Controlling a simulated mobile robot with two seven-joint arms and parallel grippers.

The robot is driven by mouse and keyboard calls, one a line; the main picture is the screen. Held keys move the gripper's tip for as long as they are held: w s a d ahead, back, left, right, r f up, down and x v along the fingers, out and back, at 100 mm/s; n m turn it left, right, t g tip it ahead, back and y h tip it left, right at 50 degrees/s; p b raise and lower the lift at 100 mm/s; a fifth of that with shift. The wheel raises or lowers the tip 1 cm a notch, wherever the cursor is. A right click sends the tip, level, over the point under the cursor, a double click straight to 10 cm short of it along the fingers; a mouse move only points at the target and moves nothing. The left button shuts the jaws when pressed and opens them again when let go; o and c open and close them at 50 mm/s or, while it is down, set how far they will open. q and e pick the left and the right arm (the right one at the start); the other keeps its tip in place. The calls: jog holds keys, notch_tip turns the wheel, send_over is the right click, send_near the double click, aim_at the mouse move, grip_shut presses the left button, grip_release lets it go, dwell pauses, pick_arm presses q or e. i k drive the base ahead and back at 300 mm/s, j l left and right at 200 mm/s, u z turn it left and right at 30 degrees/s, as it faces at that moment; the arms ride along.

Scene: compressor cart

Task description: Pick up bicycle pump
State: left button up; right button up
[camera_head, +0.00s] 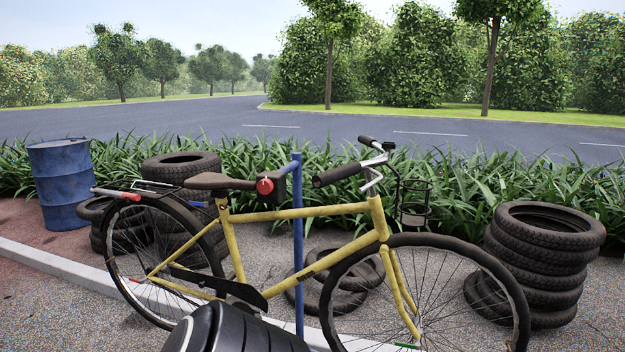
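I cannot make out a bicycle pump anywhere in the head view. A yellow bicycle (300,211) stands upright across the middle, its front wheel to the right. A blue post (298,250) with a red knob (265,186) and dark clamp stands at the bicycle's frame, just ahead of the saddle. Neither of my grippers is in view.
A dark, rounded, ribbed object (240,332) fills the bottom centre in front of the bicycle; I cannot tell what it is. Tyre stacks stand at right (545,265) and behind the rear wheel (180,165). A blue barrel (62,185) stands left. A pale kerb (60,267) crosses the ground.

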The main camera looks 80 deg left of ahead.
aim_at(115, 193)
jog(key=u, duration=3.65)
jog(key=i+j+z, duration=0.15)
jog(key=z, duration=0.55)
jog(key=i+j+z, duration=0.5)
jog(key=j, duration=0.2)
jog(key=i+j, duration=0.1)
jog(key=j, duration=0.25)
jog(key=i+j+z, duration=0.1)
jog(key=j, duration=0.25)
jog(key=i+j+z, duration=0.1)
jog(key=j, duration=0.3)
jog(key=i+j, duration=0.15)
jog(key=j, duration=0.2)
